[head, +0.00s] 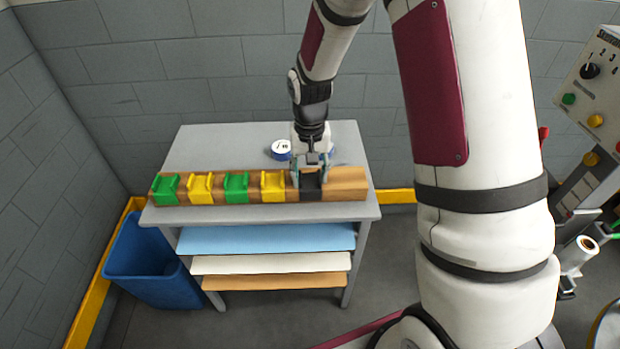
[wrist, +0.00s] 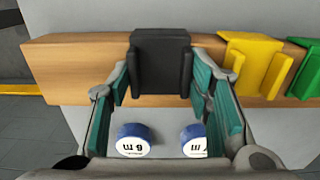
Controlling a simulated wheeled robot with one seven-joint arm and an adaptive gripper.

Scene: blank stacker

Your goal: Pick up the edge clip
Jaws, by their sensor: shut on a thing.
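The edge clips sit in a row on a long wooden bar (head: 346,185). The black clip (head: 311,183) is the rightmost of them in the head view. In the wrist view the black clip (wrist: 160,62) is on the bar, between my fingers. My gripper (head: 310,175) is over the black clip from above, with its teal pads along the clip's two sides; it also shows in the wrist view (wrist: 163,85). It is shut on the black clip. Two yellow clips (head: 273,185) (head: 201,188) and two green clips (head: 236,187) (head: 166,188) stand to its left in the head view.
The bar lies on a grey table (head: 215,143) with blue, white and orange sheets on shelves below. Blue-and-white rolls (wrist: 133,140) (wrist: 193,140) stand behind the bar. A blue bin (head: 150,262) stands left of the table. A control panel (head: 598,90) is at the right.

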